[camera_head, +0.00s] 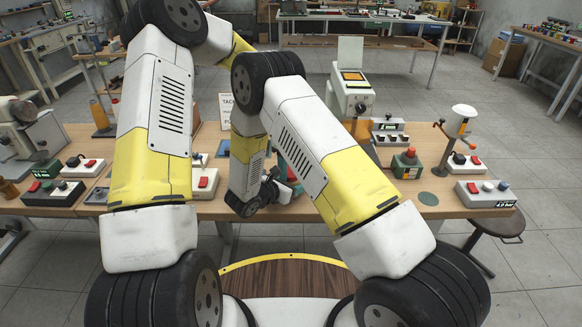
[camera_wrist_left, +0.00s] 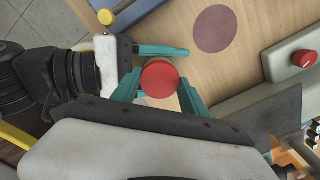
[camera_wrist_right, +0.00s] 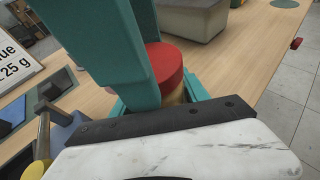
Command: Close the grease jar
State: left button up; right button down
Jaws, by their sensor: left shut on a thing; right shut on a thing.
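The grease jar shows in the right wrist view as a red lid (camera_wrist_right: 164,64) above a tan jar body (camera_wrist_right: 176,97). In the left wrist view the red lid (camera_wrist_left: 159,78) is seen from above. My left gripper (camera_wrist_left: 158,94) is shut on the lid, with a teal finger on either side. My right gripper (camera_wrist_right: 160,98) is shut around the jar body below the lid. Large teal fingers cover part of the lid in the right wrist view. The seam between lid and jar cannot be made out. In the head view my arms hide the jar and most of both grippers.
A brown disc (camera_wrist_left: 215,30) lies on the table near the jar, and a box with a red button (camera_wrist_left: 303,58) stands beyond it. A printed sign (camera_wrist_right: 14,62) stands left in the right wrist view. Several control boxes, including one at the right (camera_head: 484,195), line the wooden table.

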pick_arm(q)
jog(key=o, duration=1.6)
jog(key=shift+a+f, duration=0.1)
jog(key=shift+f, duration=0.1)
jog(key=shift+s, duration=0.1)
jog(key=shift+s+r, duration=0.1)
jog(key=shift+r, duration=2.4)
jog(key=shift+w, duration=0.2)
jog(key=shift+c, duration=0.5)
